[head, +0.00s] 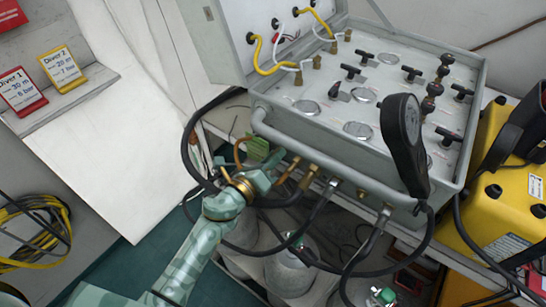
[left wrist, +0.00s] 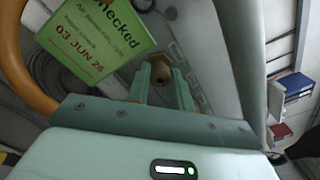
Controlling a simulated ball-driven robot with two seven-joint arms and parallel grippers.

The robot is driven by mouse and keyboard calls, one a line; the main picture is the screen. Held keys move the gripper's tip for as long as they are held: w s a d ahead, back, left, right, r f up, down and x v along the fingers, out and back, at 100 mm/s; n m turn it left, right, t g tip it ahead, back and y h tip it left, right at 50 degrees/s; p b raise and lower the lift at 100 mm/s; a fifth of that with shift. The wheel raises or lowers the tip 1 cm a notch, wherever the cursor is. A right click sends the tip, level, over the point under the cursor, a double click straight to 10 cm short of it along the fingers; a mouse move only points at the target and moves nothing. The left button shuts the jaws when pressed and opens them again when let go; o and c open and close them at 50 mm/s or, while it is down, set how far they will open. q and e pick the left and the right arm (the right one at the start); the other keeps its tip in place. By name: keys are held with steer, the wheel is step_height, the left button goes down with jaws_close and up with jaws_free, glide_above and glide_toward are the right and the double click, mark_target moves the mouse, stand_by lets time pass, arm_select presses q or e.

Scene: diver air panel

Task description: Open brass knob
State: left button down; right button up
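The brass knob (left wrist: 161,74) shows in the left wrist view between and just beyond the tips of my left gripper (left wrist: 162,88). Its end faces the camera. Whether the fingers touch it cannot be told. In the head view my left gripper (head: 272,177) is at the left end of the panel's front, beside a brass fitting (head: 291,170). Its fingers stand apart and partly hide what is between them. A green tag (left wrist: 100,40) reading "checked 03 JUN 26" hangs beside the knob; it also shows in the head view (head: 257,149). My right gripper is not in view.
The grey air panel (head: 345,120) has black T-handles, round gauges and a front rail (head: 300,152). A black handset-like gauge (head: 404,140) stands at its front. Black hoses (head: 290,240) hang below near cylinders (head: 290,270). A yellow case (head: 505,205) is at right.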

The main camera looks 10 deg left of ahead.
arm_select(q)
steer(key=shift+n, duration=0.4)
steer(key=shift+f+n+y+p, duration=0.1)
steer(key=shift+n+y+p, duration=0.2)
steer(key=shift+n+p, duration=5.35)
steer(key=n+b, duration=0.5)
steer(key=shift+n, duration=0.35)
steer(key=c, duration=1.5)
jaws_free()
steer(key=shift+s, duration=0.1)
